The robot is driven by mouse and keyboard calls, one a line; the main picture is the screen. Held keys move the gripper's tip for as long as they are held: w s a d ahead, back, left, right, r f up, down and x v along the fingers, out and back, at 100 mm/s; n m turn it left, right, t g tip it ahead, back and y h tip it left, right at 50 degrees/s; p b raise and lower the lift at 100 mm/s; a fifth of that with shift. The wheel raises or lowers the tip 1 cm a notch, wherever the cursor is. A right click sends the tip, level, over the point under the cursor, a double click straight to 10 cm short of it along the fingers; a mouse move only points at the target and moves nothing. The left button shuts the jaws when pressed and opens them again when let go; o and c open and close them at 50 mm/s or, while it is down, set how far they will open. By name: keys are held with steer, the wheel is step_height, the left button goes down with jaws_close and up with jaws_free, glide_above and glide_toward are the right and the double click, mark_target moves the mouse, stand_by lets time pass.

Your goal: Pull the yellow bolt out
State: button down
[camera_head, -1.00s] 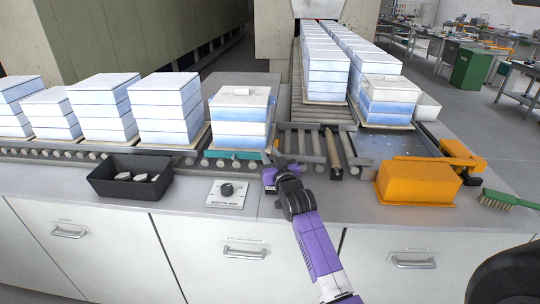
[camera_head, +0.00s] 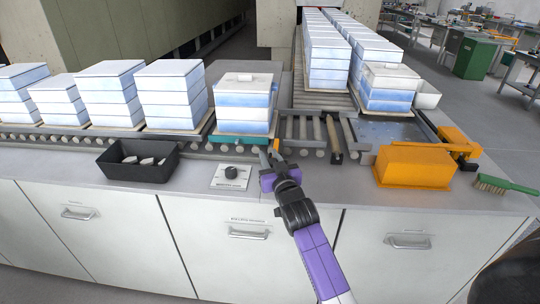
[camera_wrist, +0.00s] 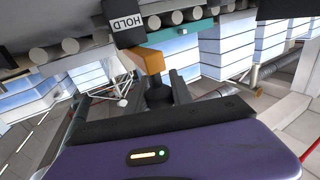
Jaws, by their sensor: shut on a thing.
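The yellow bolt (camera_head: 277,145) shows as a small yellow-orange piece at the front side of the roller conveyor, beside the teal bar (camera_head: 240,140). In the wrist view the yellow bolt (camera_wrist: 152,60) is a short block between a black HOLD tag (camera_wrist: 124,23) and my dark fingers. My gripper (camera_head: 271,155) is shut on the bolt at the counter's inner edge. It also shows in the wrist view (camera_wrist: 160,85). The fingers hide part of the bolt, and I cannot tell how far it sits in its seat.
A stack of white-blue boxes (camera_head: 243,100) stands on the conveyor just behind my gripper. A black tray (camera_head: 138,172) and a knob panel (camera_head: 231,177) lie to the left. An orange housing (camera_head: 414,165) and green brush (camera_head: 505,185) lie to the right. The counter front is clear.

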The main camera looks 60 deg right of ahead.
steer(key=shift+a+f, duration=0.1)
steer(key=c, duration=1.1)
jaws_free()
steer(key=shift+s+a, duration=0.1)
steer(key=b+v, duration=0.1)
steer(key=v, duration=0.6)
steer(key=shift+s+a, duration=0.3)
